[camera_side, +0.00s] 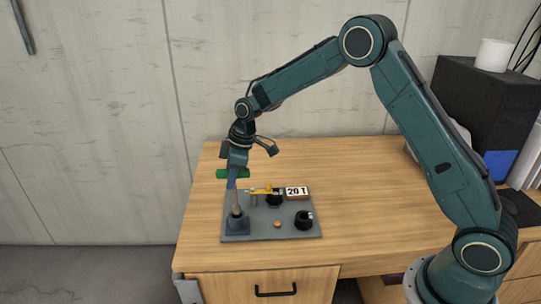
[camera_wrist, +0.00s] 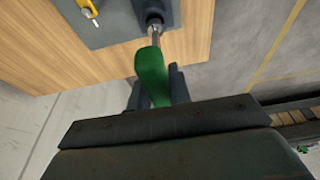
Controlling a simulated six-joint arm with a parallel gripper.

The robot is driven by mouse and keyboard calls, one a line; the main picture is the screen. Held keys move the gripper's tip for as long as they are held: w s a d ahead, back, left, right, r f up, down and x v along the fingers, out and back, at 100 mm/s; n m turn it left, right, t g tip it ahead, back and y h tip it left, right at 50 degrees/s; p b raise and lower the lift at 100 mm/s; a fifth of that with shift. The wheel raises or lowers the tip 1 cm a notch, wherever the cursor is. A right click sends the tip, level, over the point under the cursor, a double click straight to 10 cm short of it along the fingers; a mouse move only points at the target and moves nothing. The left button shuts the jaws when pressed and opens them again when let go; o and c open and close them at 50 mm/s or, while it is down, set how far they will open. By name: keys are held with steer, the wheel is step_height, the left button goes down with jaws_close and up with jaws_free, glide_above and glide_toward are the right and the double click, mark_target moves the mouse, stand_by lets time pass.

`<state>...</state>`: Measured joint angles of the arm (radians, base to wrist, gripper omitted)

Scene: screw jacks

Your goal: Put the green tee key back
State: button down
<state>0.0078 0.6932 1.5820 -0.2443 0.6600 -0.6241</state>
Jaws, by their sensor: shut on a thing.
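The green tee key (camera_side: 222,174) has its green crossbar held level in my gripper (camera_side: 232,179), above the left front of a grey plate (camera_side: 262,234). In the wrist view the green handle (camera_wrist: 151,76) lies between my two dark fingers, and a metal shaft runs from it toward a dark round-topped post. In the side view the shaft points down at this dark block (camera_side: 237,225) on the plate's left corner. The shaft's lower end meets the block's top; I cannot tell how deep it sits.
The wooden desk (camera_side: 370,200) is clear to the right. A black box (camera_side: 480,100) stands at the back right.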

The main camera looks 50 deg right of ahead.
steer(key=shift+f, duration=2.7)
stand_by(0.6)
steer(key=c, duration=1.2)
jaws_free()
steer(key=v, duration=1.2)
steer(key=shift+d+r, duration=0.1)
steer(key=shift+r, duration=0.25)
steer(key=shift+s+d+r, duration=0.1)
steer(key=shift+s+r, duration=0.05)
steer(key=shift+r, duration=0.35)
